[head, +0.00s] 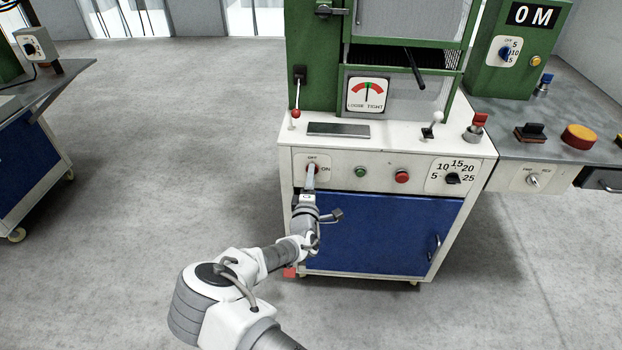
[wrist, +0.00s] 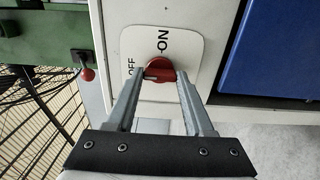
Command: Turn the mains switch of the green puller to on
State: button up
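The mains switch is a round red knob (wrist: 160,72) on a white plate (wrist: 190,45) lettered OFF and ON. In the wrist view OFF is to the left of the knob and ON above it. The knob appears to point towards OFF, though a finger partly hides it. In the head view the plate (head: 326,161) is at the front left of the green puller (head: 317,60). My gripper (wrist: 161,76) is at the knob, its two fingers spread apart, one on each side. I cannot see clear contact with the knob. It also shows in the head view (head: 311,173).
On the same panel are a green button (head: 360,172), a red button (head: 402,176) and a numbered dial (head: 453,178). A red-knobbed lever (head: 295,113) stands above the switch. A blue door (head: 380,235) is below. Open floor (head: 130,200) lies to the left.

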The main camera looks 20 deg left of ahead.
grip_shut()
jog(key=shift+m, duration=0.3)
jog(key=shift+m+b, duration=6.05)
jog(key=shift+m, duration=2.45)
jog(key=o, duration=0.7)
grip_release()
